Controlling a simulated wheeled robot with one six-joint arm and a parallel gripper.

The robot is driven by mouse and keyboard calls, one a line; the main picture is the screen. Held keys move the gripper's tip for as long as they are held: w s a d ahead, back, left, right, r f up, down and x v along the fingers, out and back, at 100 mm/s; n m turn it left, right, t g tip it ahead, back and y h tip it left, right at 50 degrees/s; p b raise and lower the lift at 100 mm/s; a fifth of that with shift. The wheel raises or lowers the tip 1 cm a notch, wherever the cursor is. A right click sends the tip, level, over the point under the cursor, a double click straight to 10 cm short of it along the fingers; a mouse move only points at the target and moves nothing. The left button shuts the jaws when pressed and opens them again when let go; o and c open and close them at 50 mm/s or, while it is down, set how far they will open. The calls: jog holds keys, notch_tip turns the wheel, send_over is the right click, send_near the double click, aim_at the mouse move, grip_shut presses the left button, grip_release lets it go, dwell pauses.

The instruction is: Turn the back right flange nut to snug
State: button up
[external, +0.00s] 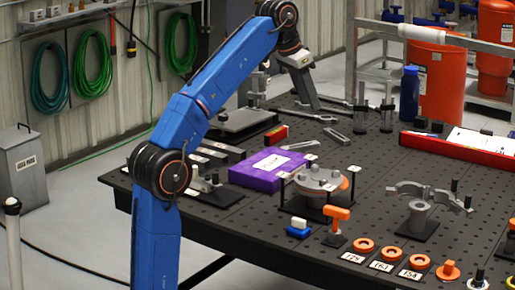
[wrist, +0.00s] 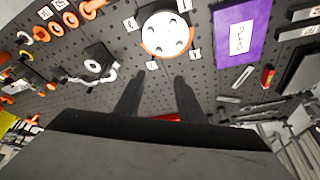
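The round grey flange (external: 318,180) stands on a dark base on the perforated table, with small white tags around it. In the wrist view the flange (wrist: 166,36) is a pale disc with an orange rim and several small round spots. The nuts are too small to tell apart, so I cannot single out the back right one. My gripper (external: 316,104) is above the back part of the table, behind the flange and apart from it. In the wrist view its two fingers (wrist: 157,84) are spread with nothing between them.
A purple box (external: 252,178) lies left of the flange. An orange-topped tool (external: 336,214) stands in front, and a clamp-like stand (external: 420,212) is to the right. Orange rings (external: 388,254) lie along the front. A red tray (external: 440,148) and blue bottle (external: 409,95) are behind right.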

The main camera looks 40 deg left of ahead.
jog(key=s+a+r+n, duration=0.1)
jog(key=s+a, duration=0.4)
jog(key=s, duration=0.4)
jog(key=shift+s+a+r+n+t+y, duration=0.3)
jog(key=shift+a+n, duration=0.05)
jog(key=shift+n, duration=0.05)
